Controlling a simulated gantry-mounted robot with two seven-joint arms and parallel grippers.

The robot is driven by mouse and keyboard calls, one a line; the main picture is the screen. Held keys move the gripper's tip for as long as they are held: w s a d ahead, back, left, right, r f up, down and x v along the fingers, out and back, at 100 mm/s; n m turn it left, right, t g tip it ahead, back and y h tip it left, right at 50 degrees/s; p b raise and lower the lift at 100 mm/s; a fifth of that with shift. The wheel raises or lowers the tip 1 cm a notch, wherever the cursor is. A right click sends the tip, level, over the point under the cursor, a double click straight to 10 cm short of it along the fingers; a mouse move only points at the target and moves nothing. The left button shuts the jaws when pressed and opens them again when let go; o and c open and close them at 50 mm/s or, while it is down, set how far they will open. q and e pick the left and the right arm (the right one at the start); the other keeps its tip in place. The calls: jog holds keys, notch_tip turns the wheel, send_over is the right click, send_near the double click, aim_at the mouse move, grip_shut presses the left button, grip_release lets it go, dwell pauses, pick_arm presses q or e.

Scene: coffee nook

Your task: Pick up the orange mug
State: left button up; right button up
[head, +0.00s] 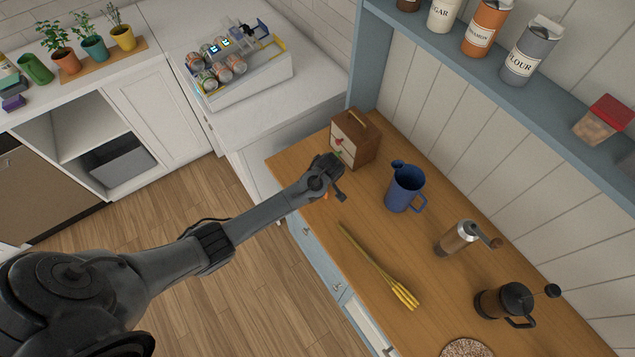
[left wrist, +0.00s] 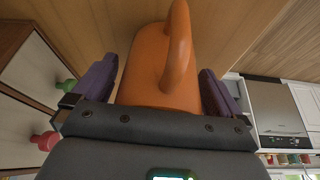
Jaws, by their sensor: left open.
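The orange mug (left wrist: 150,75) fills the middle of the left wrist view, with its handle (left wrist: 178,50) facing the camera. My left gripper (left wrist: 158,78) is open, with one purple finger on each side of the mug. I cannot tell whether the fingers touch it. My right gripper is not in view.
A wooden box (head: 363,146) with pink and green knobs stands close behind the gripper. A blue pitcher (head: 402,190), grinder (head: 459,237), yellow utensil (head: 380,267) and French press (head: 497,300) are along the wooden counter (head: 400,240). The counter's front edge is close to the gripper.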

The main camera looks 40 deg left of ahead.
pick_arm(q)
jog(key=c, duration=1.1)
jog(key=shift+r, duration=0.15)
